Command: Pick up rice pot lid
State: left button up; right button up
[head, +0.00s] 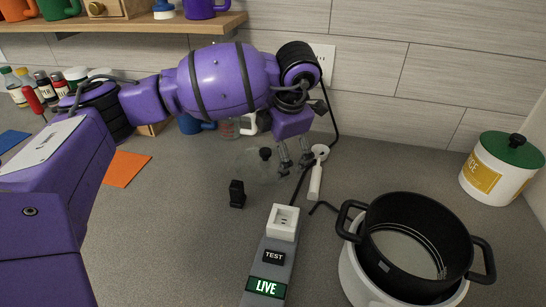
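A white canister (491,178) with a yellow label stands at the right edge; the label's letters are only partly legible. A green lid (512,149) with a dark knob sits on the canister. A black two-handled pot (425,275) sits in or on a white round vessel (352,277) at the lower right; the pot is uncovered. My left gripper (297,166) hangs over the counter near the middle, left of the pot and far from the green lid. Its two fingers are apart with nothing visible between them. My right gripper is not in view.
A clear object (262,168) with a black top stands just left of the gripper. A white-handled tool (317,178) lies right of it. A wooden shelf (130,25) overhangs the back left. Counter between gripper and canister is mostly clear.

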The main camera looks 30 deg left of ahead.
aim_at(271, 165)
pick_arm(q)
jog(key=x, duration=0.4)
jog(key=shift+s, duration=0.35)
jog(key=shift+w+a+f, duration=0.1)
jog(key=shift+a+f, duration=0.1)
jog(key=shift+f, duration=0.4)
jog(key=c, duration=1.2)
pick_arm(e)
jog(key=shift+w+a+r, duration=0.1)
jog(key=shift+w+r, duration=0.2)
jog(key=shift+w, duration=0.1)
pick_arm(q)
jog(key=shift+r, duration=0.15)
